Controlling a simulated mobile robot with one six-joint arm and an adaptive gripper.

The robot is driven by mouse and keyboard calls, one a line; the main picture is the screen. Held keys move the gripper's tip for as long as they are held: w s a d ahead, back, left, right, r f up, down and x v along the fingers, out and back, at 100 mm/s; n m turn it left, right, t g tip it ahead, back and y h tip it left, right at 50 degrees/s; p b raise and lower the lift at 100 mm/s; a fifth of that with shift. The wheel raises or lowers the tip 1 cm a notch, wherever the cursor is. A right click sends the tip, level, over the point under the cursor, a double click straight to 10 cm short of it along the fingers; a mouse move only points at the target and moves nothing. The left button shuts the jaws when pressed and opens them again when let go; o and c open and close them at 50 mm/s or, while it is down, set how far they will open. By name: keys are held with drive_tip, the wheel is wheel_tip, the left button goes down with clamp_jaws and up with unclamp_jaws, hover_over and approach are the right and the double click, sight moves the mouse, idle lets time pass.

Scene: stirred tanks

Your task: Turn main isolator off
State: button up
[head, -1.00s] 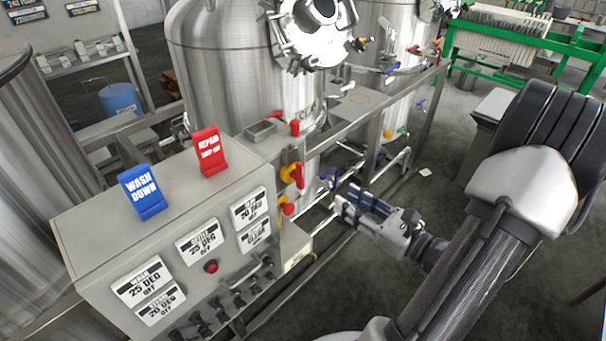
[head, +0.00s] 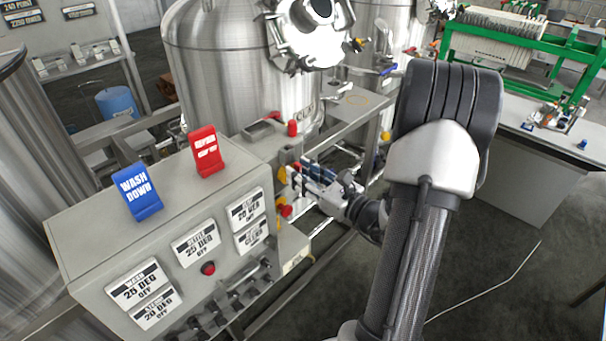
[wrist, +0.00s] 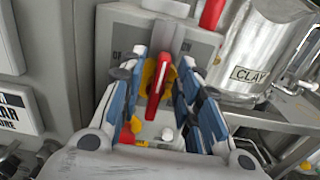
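The main isolator is a red handle (wrist: 157,88) on a yellow plate (wrist: 149,74), on the grey side face of the control cabinet. In the wrist view the handle stands nearly upright, tilted slightly. My gripper (wrist: 163,72) is open, with its blue-and-grey fingers on either side of the handle. I cannot tell whether either finger touches it. In the head view my gripper (head: 299,175) is at the cabinet's right side. Its fingers hide most of the handle there; part of the yellow plate (head: 282,174) shows. Lettering beside the isolator is partly covered.
The control cabinet (head: 100,240) carries a blue "wash down" sign (head: 138,191) and a red sign (head: 206,152) on top. A red button (head: 285,211) sits below the isolator. Steel tanks (head: 225,65) and a pipe frame stand close behind. Open floor (head: 480,260) lies right.

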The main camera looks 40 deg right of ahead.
sight(283, 179)
drive_tip(key=shift+c, duration=0.5)
clamp_jaws()
drive_tip(key=n+b, duration=0.4)
drive_tip(key=a+f+n+b, duration=0.1)
drive_tip(key=n+b, duration=0.3)
drive_tip(key=b, duration=0.1)
drive_tip(key=a+n+b, duration=0.1)
drive_tip(key=n+b, duration=0.3)
drive_tip(key=shift+s+a+f+n, duration=0.1)
drive_tip(key=shift+a+f+n, duration=0.05)
drive_tip(key=shift+f+n, duration=0.15)
drive_tip(key=n, duration=0.2)
drive_tip(key=f+n, duration=0.1)
drive_tip(key=n, duration=0.2)
drive_tip(key=shift+a, duration=0.15)
drive_tip(key=shift+n, duration=0.3)
